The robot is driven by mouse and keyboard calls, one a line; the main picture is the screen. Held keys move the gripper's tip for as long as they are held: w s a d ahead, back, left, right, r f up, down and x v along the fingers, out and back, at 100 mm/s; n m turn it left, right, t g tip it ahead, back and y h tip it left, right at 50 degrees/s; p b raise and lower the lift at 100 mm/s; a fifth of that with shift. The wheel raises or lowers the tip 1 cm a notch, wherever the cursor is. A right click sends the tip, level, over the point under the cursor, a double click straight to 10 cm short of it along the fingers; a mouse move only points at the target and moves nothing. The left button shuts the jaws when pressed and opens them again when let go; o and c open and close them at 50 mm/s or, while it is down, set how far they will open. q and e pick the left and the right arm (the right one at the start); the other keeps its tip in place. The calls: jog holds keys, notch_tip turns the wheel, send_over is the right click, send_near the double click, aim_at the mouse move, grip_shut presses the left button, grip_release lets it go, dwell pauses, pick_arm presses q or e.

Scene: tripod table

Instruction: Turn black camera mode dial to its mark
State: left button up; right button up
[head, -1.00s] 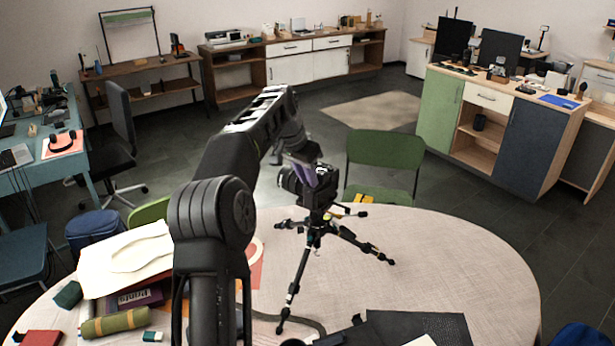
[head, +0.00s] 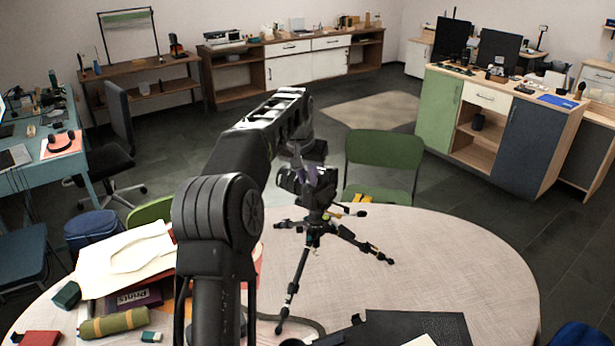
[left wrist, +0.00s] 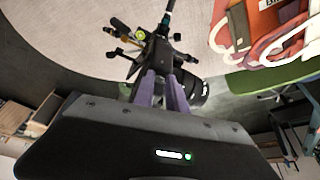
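The black camera (head: 306,188) stands on a small black tripod (head: 312,240) on the round table. My left gripper (head: 314,172) comes down on the camera's top from above, its purple fingers at the top plate. In the left wrist view the two purple fingers (left wrist: 162,92) point at the camera (left wrist: 192,88) with a narrow gap between them. The mode dial and its mark are hidden behind the fingers, so I cannot tell whether they grip the dial. My right gripper is not in view.
The round table (head: 430,260) is bare right of the tripod. Papers (head: 125,262), a green roll (head: 115,322) and a dark mat (head: 415,328) lie near its left and front edges. A green chair (head: 384,155) stands behind the tripod.

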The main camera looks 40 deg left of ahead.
pick_arm(q)
jog(key=o, duration=0.5)
jog(key=shift+r, duration=0.1)
jog(key=b+v, duration=0.1)
jog(key=v, duration=0.6)
jog(key=shift+s+r, duration=0.15)
jog(key=shift+r, duration=0.1)
